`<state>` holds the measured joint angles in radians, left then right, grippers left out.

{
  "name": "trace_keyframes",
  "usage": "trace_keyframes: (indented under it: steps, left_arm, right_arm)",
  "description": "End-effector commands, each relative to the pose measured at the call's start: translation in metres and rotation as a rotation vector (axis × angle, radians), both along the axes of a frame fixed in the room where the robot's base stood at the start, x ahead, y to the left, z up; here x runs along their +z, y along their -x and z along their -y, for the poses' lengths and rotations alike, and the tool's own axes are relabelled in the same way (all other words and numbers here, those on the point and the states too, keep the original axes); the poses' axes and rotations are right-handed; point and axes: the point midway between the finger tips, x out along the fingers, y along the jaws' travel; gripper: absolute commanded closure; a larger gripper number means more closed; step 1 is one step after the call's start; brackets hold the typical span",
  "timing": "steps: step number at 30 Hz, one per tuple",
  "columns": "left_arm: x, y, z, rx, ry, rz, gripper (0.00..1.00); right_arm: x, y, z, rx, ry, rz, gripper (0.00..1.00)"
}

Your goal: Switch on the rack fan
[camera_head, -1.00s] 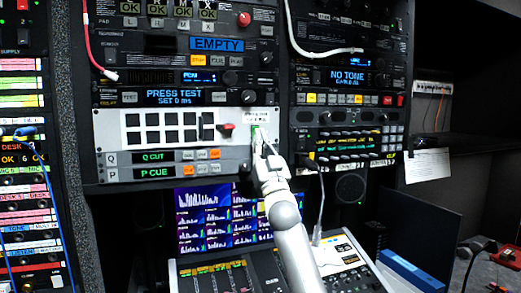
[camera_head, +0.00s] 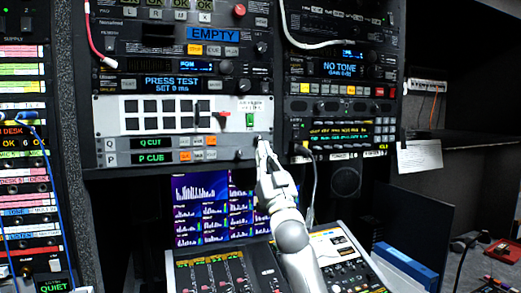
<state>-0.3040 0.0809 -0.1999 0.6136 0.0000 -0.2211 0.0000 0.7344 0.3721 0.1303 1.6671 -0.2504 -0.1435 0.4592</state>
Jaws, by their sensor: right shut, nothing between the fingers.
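A white rack panel (camera_head: 178,128) with a grid of black squares sits in the middle rack. At its right end is a small green rocker switch (camera_head: 250,119) under a printed label too small to read surely. The switch is in full view and shows bright green; I cannot tell which way it is tilted. My right gripper (camera_head: 260,142) is shut and empty, just below and slightly right of the switch and apart from it, in front of the Q and P cue strip's right end. My left gripper is not in view.
A red lever (camera_head: 224,115) projects left of the switch. A screen (camera_head: 213,210) and a mixing console (camera_head: 225,270) lie below.

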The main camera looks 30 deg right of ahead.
Motion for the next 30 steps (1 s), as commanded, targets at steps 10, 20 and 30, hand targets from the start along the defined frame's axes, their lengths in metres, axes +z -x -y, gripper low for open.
trace_keyframes:
  steps: [10, 20, 30]
  left_arm:
    - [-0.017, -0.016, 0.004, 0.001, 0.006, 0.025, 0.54]
    - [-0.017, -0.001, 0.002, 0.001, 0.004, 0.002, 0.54]
    - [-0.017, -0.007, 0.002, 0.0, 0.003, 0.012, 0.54]
  right_arm:
    - [-0.025, 0.021, -0.005, 0.001, 0.0, 0.002, 1.0]
    - [-0.025, 0.021, -0.005, 0.001, 0.0, 0.002, 1.0]
    - [-0.025, 0.021, -0.005, 0.001, 0.0, 0.002, 1.0]
